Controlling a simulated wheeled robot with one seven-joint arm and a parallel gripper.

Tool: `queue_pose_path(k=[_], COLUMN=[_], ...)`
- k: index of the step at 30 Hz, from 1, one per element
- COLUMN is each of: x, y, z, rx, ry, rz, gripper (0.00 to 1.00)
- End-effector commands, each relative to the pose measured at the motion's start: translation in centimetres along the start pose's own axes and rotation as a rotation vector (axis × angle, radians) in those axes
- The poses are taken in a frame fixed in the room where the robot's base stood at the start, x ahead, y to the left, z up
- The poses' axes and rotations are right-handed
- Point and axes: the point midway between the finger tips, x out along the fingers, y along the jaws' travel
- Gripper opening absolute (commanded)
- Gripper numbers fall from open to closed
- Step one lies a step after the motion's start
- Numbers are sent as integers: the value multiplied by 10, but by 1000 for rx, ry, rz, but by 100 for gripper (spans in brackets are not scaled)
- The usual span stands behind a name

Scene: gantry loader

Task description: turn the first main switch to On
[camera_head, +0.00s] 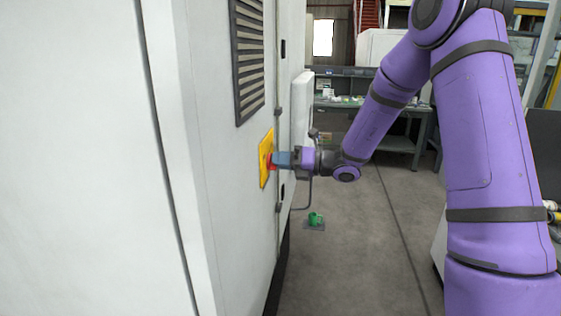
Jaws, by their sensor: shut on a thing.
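The main switch is a red knob (271,161) on a yellow plate (265,158), fixed to the side of the white cabinet (222,150). My gripper (276,160) reaches it from the right, with its blue-grey fingers shut on the red knob. The fingers and wrist cover most of the knob, so I cannot tell its turn position or read any marking on the plate.
A dark louvred vent (249,58) is above the switch. A handle (306,195) stands out from the cabinet below my wrist. A green object (315,219) lies on the floor. A grey workbench (398,140) is behind; the grey floor (360,260) between is open.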

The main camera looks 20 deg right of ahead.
Motion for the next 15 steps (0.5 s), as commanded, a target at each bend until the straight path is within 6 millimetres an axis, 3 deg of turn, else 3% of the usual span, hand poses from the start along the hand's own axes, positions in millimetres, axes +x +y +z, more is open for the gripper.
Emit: queue_pose_path(k=[1, 2, 5, 15], x=[-1, -1, -1, -3], y=[-1, -1, -1, 0], z=[0, 0, 0, 0], rx=[2, 2, 2, 0], ry=[-1, -1, -1, -1], rz=[-2, -2, -2, -1], gripper=[0, 16, 39, 39])
